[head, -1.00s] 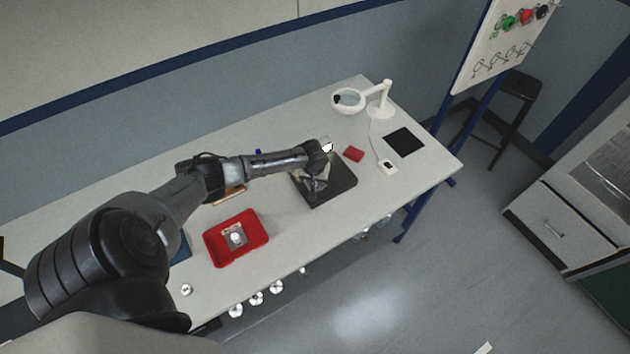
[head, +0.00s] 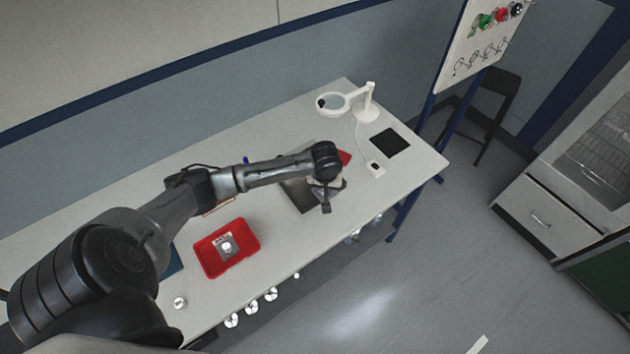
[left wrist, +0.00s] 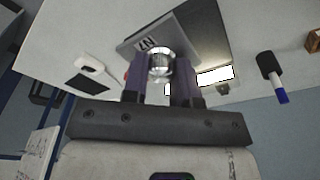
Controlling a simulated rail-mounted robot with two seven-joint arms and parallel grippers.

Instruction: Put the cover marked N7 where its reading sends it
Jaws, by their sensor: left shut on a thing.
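The cover marked N7 (left wrist: 147,42) is a grey plate with a shiny round knob in the left wrist view. My left gripper (left wrist: 160,75) is shut on that knob. In the head view my left gripper (head: 327,192) is over the right part of a dark slab (head: 295,193), towards the table's front. The cover cannot be clearly made out there. A red tray (head: 251,238) holds a light plate with a round knob (head: 227,246). My right gripper is not in view.
A white magnifier lamp (head: 368,108), a black pad (head: 390,142) and a small white device (head: 375,168) stand at the table's right end. A red block (head: 345,157) is partly hidden behind my wrist. A board with coloured knobs (head: 478,45) stands beyond. Several round knobs show below the front edge.

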